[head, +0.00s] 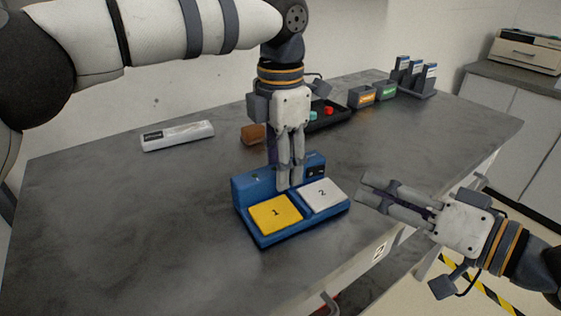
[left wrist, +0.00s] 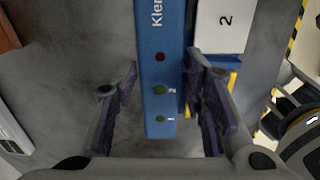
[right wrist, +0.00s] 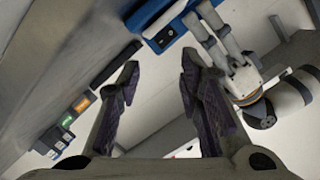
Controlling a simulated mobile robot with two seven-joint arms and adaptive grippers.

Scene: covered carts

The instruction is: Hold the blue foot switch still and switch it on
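The blue foot switch (head: 262,239) lies on the grey table, with a yellow pedal 1 (head: 275,213), a white pedal 2 (head: 324,194) and a raised back housing. The rocker's position is unclear. My left gripper (head: 288,185) points down at the housing. In the left wrist view its open fingers stand either side of the housing (left wrist: 158,75), with a gap on the left. My right gripper (head: 364,189) is open and empty, right of the switch.
A white labelled bar (head: 178,136) and a brown block (head: 254,133) lie behind. A black tray (head: 327,116), two grey boxes (head: 361,97) and an upright rack (head: 412,82) stand at the back right.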

